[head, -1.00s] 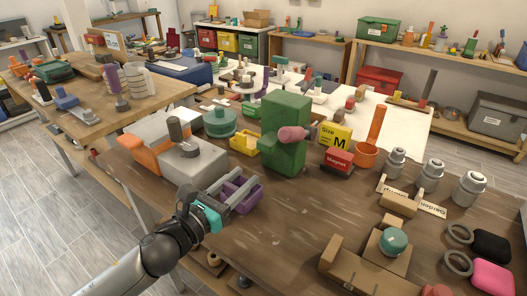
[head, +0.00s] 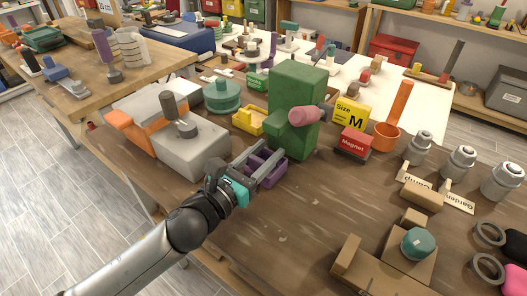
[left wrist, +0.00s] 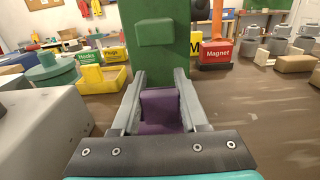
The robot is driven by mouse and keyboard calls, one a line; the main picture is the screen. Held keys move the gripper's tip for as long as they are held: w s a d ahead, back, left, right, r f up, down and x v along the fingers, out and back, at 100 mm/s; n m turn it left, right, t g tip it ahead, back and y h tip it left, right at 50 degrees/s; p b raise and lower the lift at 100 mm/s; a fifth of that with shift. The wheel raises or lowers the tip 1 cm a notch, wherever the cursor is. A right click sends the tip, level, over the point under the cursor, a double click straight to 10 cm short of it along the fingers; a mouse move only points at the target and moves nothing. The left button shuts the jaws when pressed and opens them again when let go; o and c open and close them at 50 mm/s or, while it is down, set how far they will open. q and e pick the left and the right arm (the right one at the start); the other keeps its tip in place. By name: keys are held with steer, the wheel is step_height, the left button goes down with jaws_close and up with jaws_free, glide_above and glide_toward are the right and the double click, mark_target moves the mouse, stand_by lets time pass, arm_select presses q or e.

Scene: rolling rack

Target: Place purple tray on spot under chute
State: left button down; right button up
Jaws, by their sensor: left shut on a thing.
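A small purple tray (head: 263,166) sits between the fingers of my left gripper (head: 268,160), which is shut on it; the tray also shows in the left wrist view (left wrist: 160,108). In the left wrist view the machine (left wrist: 152,62) is straight ahead, with a green block jutting out above the tray, which looks like the chute. The spot under it is hidden by the tray and fingers. My right gripper is not in view.
A grey box (head: 190,148) with an orange part stands left of the gripper. A yellow bin (head: 249,121) and a teal round container (head: 221,97) are behind it. A red Magnet box (head: 353,143) stands right of the machine.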

arm_select(q)
steer(key=shift+f, duration=0.15)
steer(key=shift+c, duration=2.1)
jaws_free()
steer(key=shift+s+a+r, duration=0.1)
steer(key=shift+r, duration=0.1)
steer(key=v, duration=1.1)
steer(key=shift+s+a, duration=0.25)
steer(key=shift+s, duration=0.05)
